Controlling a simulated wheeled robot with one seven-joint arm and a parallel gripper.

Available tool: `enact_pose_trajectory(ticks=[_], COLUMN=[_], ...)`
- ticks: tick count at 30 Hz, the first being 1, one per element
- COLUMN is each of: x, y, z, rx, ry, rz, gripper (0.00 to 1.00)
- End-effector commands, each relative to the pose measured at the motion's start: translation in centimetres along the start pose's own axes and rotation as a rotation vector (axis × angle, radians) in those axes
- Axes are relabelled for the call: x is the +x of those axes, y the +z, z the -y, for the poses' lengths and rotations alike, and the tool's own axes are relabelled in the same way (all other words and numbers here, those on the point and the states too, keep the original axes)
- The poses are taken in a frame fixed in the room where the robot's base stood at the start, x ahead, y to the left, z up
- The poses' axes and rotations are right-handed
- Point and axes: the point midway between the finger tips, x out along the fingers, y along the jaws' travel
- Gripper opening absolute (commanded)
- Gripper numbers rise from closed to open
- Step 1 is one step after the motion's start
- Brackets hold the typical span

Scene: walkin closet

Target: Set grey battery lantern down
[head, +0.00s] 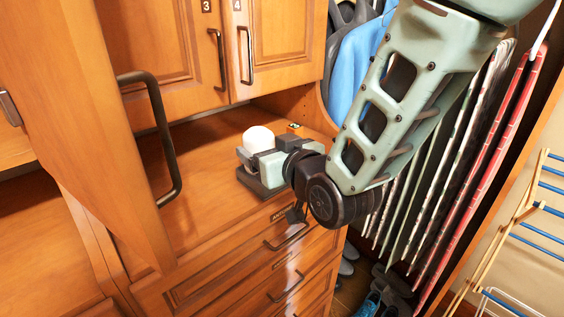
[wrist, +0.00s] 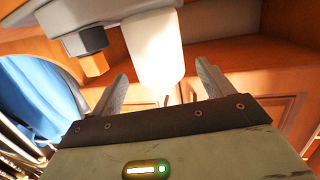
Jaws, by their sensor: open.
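The lantern (head: 258,138) shows in the head view as a white dome on the wooden counter, partly hidden by my gripper (head: 261,160). In the wrist view, which looks upside down, its white globe (wrist: 154,50) is between the two fingers of my gripper (wrist: 162,75). A grey part of the lantern (wrist: 115,10) is at the picture's top edge, toward the counter. My gripper is open, with a visible gap beside the globe on the right. The lantern's foot is hidden in the head view, so its contact with the counter is not clear.
The wooden counter (head: 205,150) has bare room left of the lantern. An open cabinet door (head: 105,110) with a dark handle stands at left. Upper cabinets (head: 160,50) overhang the back. Drawers (head: 235,265) are below. Blue clothing (head: 357,70) hangs at right.

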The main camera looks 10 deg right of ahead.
Motion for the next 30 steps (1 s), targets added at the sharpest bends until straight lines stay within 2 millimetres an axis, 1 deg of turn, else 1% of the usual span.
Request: enact_pose_trajectory(ticks=[1, 4, 6, 11, 24, 30], x=[-1.2, -3.6, -3.4, -3.8, -5.8, -6.2], y=[0.2, 0.3, 0.6, 0.5, 0.4, 0.2], z=[0.0, 0.0, -0.1, -0.1, 0.0, 0.0], rx=[0.001, 0.002, 0.0, -0.001, 0.002, 0.002], ry=[-0.001, -0.002, 0.005, 0.012, 0.004, -0.001], rz=[-0.002, -0.002, -0.006, -0.007, -0.001, 0.001], gripper=[0.8, 0.8, 0.8, 0.8, 0.8, 0.8])
